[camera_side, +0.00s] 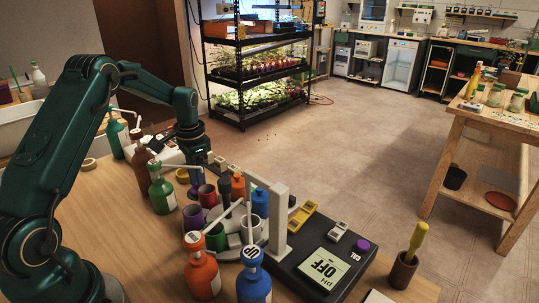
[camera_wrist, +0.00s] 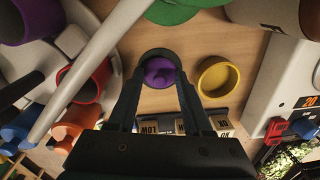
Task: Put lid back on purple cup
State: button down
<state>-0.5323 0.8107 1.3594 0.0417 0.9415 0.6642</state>
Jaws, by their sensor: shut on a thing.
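My gripper (camera_wrist: 160,82) is shut on a round purple lid (camera_wrist: 160,74), which shows between the fingertips in the wrist view. In the side view my gripper (camera_side: 196,178) points down behind the ring of cups, and a bit of purple shows just below it. The purple cup (camera_side: 193,217) stands at the left of the ring, and its top looks open. The lid is apart from this cup, on its far side.
Orange (camera_side: 201,270) and blue (camera_side: 254,280) bottles stand in front. A yellow round piece (camera_wrist: 218,76) lies beside my fingers.

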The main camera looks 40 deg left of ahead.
notch_tip(320, 180, up, 18)
jog(key=s+d, duration=0.8)
jog(key=d, duration=0.3)
jog(key=shift+h, duration=0.3)
jog(key=shift+s+f, duration=0.1)
jog(key=shift+f, duration=5.8)
jog(key=shift+f, duration=0.15)
grip_release()
